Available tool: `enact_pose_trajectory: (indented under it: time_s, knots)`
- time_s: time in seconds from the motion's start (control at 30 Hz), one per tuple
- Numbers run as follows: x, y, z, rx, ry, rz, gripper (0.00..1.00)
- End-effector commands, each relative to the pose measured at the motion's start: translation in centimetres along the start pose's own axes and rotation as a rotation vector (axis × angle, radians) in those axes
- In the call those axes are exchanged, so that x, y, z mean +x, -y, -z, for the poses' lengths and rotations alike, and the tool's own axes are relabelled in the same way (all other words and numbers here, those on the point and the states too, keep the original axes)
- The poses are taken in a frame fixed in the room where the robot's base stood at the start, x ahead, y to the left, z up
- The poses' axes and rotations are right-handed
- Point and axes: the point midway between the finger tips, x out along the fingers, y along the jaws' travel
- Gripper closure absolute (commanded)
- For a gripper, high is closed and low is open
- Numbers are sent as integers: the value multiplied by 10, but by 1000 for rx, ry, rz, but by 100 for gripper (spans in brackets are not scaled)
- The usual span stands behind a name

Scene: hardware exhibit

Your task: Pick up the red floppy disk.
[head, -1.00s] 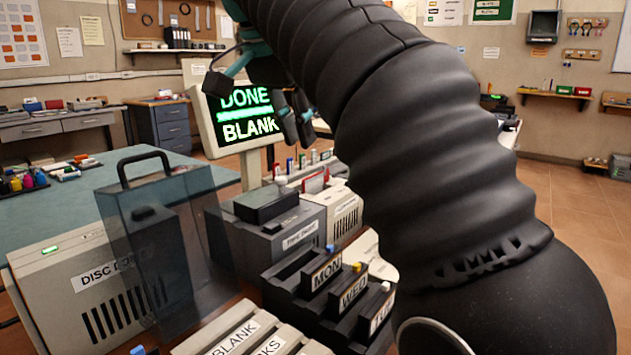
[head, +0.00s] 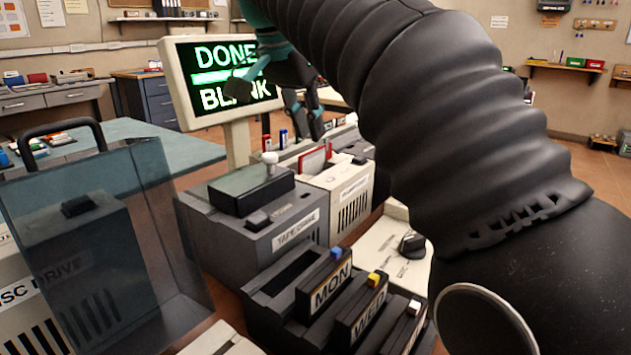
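A red floppy disk (head: 314,159) with a pale label stands upright, partly sunk in the top of a beige drive unit (head: 345,188). Its lower part is hidden in the unit. My gripper (head: 272,107) hangs above and behind it in the head view, in front of the monitor. Its dark fingers are spread apart with nothing seen between them. The fingers appear apart from the disk; their exact depth is hard to tell.
A grey tape drive (head: 285,229) with a white knob stands left of the beige unit. A rack of MON and WED cartridges (head: 328,287) is in front. A clear cover (head: 150,210) stands at left. The monitor (head: 180,85) reads DONE BLANK. My arm hides much of the right.

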Motion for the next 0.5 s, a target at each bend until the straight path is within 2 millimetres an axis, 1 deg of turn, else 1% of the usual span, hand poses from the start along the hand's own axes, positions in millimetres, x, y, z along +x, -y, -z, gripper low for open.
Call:
enact_pose_trajectory:
  time_s: [0.17, 0.3, 0.4, 0.5]
  knots:
    - [11, 1, -2, -2, 1, 0, 83]
    - [32, 1, -6, -2, 2, -2, 83]
    - [45, 2, -6, -2, 1, -1, 83]
    - [52, 2, -6, -2, 1, 1, 83]
